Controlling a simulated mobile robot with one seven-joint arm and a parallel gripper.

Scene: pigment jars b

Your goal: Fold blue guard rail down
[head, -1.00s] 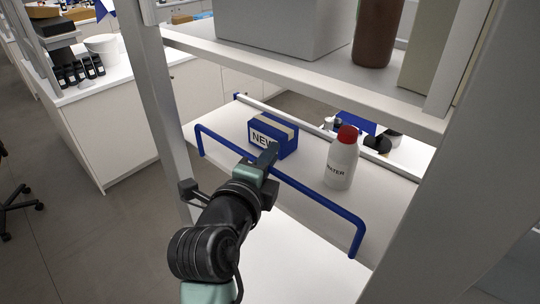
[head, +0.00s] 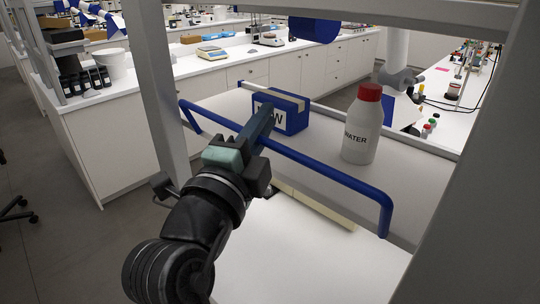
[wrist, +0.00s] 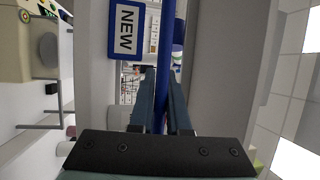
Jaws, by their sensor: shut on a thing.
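The blue guard rail (head: 330,172) is a bent tube along the near edge of a white shelf. Its bar stands above the shelf edge, with a bent leg at each end. My gripper (head: 265,118) reaches over the bar left of its middle and is shut on it. In the wrist view, the rail (wrist: 165,35) runs lengthwise between the two fingers of my gripper (wrist: 163,78). The exact contact is partly hidden by the fingers.
Behind the rail stand a blue box (head: 291,106) labelled NEW, close to my fingertips, and a white WATER bottle (head: 361,134) with a red cap. Grey shelf posts (head: 157,80) flank the shelf. A cream strip (head: 310,203) lies below the rail.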

